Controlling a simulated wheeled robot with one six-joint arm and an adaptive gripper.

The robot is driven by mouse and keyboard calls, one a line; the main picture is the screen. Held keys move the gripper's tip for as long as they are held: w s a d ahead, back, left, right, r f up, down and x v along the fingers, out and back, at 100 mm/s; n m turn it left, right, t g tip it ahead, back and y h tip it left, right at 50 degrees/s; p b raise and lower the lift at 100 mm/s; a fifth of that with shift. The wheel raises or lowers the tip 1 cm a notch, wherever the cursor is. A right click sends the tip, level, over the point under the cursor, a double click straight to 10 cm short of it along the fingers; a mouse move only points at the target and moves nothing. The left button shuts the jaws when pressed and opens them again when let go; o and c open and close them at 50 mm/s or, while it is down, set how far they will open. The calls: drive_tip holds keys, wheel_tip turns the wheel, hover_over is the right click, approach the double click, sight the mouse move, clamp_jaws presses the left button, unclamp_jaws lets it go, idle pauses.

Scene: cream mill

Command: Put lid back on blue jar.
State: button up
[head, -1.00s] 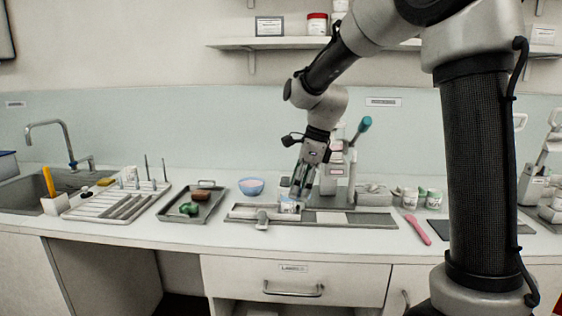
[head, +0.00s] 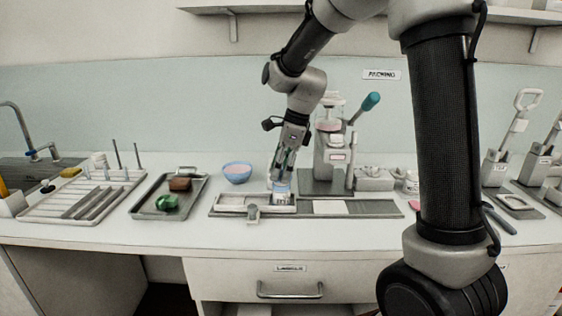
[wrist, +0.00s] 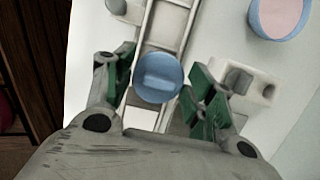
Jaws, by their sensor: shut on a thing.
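The blue jar (head: 281,198) is small, with a pale label, and stands in the long grey holder in the head view. My gripper (head: 282,180) points down directly over it. In the wrist view, a round blue lid (wrist: 158,78) with a raised bar across its top lies between the green-padded fingers of my gripper (wrist: 157,85). The fingers are shut on the lid from both sides. The jar's body is hidden under the lid in the wrist view. I cannot tell whether the lid is fully seated on the jar.
The grey holder (head: 375,208) runs along the counter. A blue bowl with pink contents (head: 237,174) stands behind it. A tray (head: 148,208) with a green and a brown item is left, beside a rack (head: 50,207). A lever press (head: 333,160) stands close behind right.

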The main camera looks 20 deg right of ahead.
drive_tip(key=shift+f, duration=0.45)
drive_tip(key=shift+f, duration=0.6)
idle(1.9)
drive_tip(key=o, duration=0.8)
drive_tip(key=o, duration=0.4)
drive_tip(key=shift+o, duration=0.2)
drive_tip(key=shift+r, duration=2.25)
